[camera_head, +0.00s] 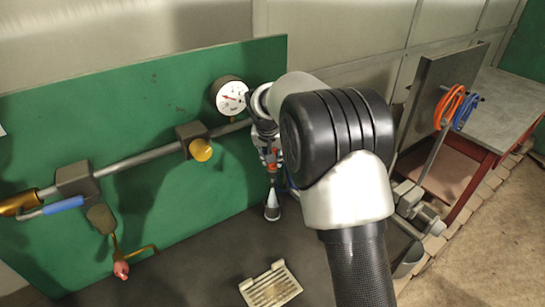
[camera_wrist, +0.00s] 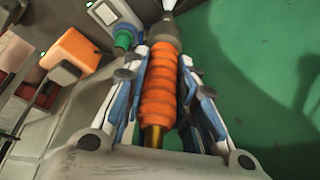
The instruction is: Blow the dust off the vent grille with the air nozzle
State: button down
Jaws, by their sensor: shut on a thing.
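My gripper (camera_head: 269,158) hangs in front of the green panel, partly behind my own arm. It is shut on the air nozzle (camera_head: 272,190), which points down and ends in a pale cone. In the wrist view my gripper (camera_wrist: 162,72) has its fingers on both sides of the nozzle's orange ribbed grip (camera_wrist: 158,95). The nozzle's grey front end is at the top edge of that view. The vent grille (camera_head: 271,287), a pale slotted plate, lies on the dark surface at the bottom of the head view, below the nozzle and apart from it. I cannot make out dust on it.
The green panel (camera_head: 130,115) carries a pressure gauge (camera_head: 230,96), a grey pipe with a yellow knob (camera_head: 201,150), and a blue-handled valve (camera_head: 63,205). At right, orange and blue hose coils (camera_head: 456,107) hang beside a grey-topped table (camera_head: 505,110). The dark surface around the grille looks clear.

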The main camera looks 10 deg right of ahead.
jog(key=shift+r+p, duration=1.4)
jog(key=shift+r, duration=0.75)
